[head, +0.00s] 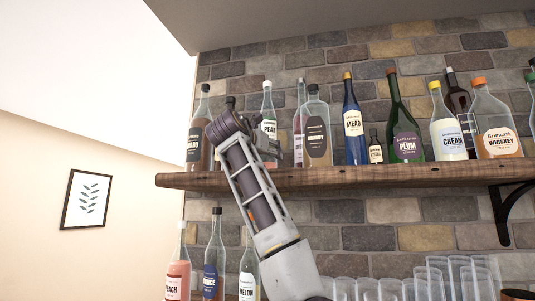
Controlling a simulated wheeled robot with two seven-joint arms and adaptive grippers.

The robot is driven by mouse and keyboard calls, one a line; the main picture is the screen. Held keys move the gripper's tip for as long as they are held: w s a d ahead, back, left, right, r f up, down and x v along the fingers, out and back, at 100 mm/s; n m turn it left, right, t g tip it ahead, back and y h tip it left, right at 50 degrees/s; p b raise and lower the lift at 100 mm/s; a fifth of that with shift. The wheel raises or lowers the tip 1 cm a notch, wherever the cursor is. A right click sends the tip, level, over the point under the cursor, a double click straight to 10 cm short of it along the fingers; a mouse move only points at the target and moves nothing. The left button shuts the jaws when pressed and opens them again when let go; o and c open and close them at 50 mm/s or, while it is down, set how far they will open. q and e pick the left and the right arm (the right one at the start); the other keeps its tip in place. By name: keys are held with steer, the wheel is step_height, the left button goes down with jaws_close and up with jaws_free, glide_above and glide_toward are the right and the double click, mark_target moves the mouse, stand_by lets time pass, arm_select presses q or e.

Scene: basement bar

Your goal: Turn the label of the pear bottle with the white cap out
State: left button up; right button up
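The pear bottle (267,103) stands upright on the upper wooden shelf, left of its middle. It is clear, with a white cap. Its label reads "PEAR" and faces outward, at least in the part I can see. My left arm rises from the bottom and covers the bottle's lower part. My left gripper (232,126) is at the shelf, just left of the pear bottle's label. Its fingers are seen end-on and dark, so I cannot tell whether they are open or touch the bottle. My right gripper is out of view.
On the upper shelf (370,177), a dark-labelled bottle (199,125) stands left of my gripper, and a dark-necked bottle is mostly hidden behind it. A brandy bottle (317,130) and several others stand to the right. Below are a peach bottle (178,270), other bottles and several glasses (440,285).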

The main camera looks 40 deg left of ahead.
arm_select(q)
steer(key=shift+o, duration=1.1)
steer(key=shift+n+y, duration=0.3)
steer(key=shift+y, duration=0.2)
steer(key=shift+n+g+y, duration=0.8)
steer(key=shift+n+y, duration=0.1)
steer(key=shift+y, duration=0.5)
steer(key=shift+n+g+y+p, duration=0.5)
steer(key=shift+n+g+y, duration=0.3)
steer(key=shift+n+y, duration=0.3)
steer(key=shift+n+g+y+p, duration=0.6)
steer(key=shift+n+g+y, duration=0.3)
steer(key=shift+g+y, duration=0.25)
steer(key=shift+c, duration=0.3)
